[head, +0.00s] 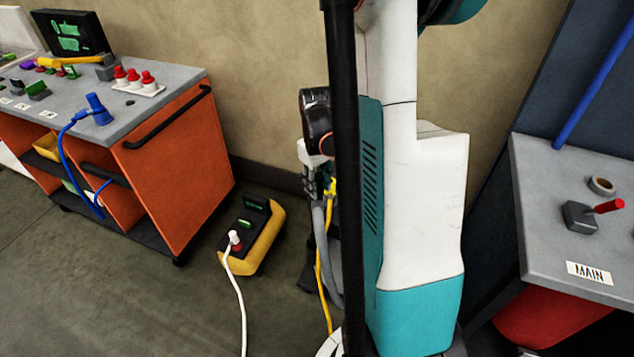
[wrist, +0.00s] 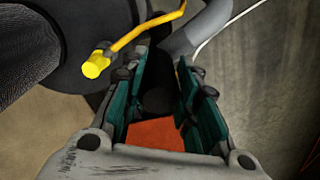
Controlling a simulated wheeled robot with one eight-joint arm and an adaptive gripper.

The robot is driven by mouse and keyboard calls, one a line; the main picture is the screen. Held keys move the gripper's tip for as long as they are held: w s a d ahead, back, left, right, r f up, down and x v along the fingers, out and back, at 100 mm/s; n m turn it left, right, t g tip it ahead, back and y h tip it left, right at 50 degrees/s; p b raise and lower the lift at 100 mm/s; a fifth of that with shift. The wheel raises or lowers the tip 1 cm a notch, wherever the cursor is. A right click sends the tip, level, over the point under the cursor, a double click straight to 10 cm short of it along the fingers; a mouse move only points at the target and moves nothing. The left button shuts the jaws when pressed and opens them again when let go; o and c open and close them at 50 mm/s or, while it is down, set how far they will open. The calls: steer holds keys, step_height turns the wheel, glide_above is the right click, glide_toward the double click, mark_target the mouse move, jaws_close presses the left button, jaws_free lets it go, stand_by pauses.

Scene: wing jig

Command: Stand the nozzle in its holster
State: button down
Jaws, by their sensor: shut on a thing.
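My gripper (wrist: 168,72) is shut on a dark, rounded piece (wrist: 157,100) between its teal-lined fingers in the wrist view; I take this to be the nozzle. A grey hose (wrist: 205,28) runs away just beyond the fingertips. An orange surface (wrist: 152,134) shows deeper between the fingers; I cannot tell if it belongs to the nozzle. In the head view my gripper (head: 322,186) is left of my column, partly hidden, with the grey hose (head: 327,250) hanging below it. I cannot make out the holster in either view.
A yellow plug (wrist: 96,65) on a yellow cable lies close left of the fingertips. A yellow-black box (head: 262,235) with a white cable stands on the floor. An orange cart (head: 165,165) is at left, a grey bench (head: 560,230) at right.

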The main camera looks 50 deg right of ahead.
steer(key=shift+f, duration=0.15)
steer(key=shift+f+b, duration=0.35)
steer(key=shift+b, duration=0.1)
steer(key=shift+f, duration=0.1)
stand_by(0.3)
step_height(320, 180, down, 4)
steer(key=b, duration=0.3)
steer(key=shift+f+b, duration=0.15)
steer(key=shift+b, duration=0.2)
stand_by(0.5)
steer(key=shift+f, duration=0.1)
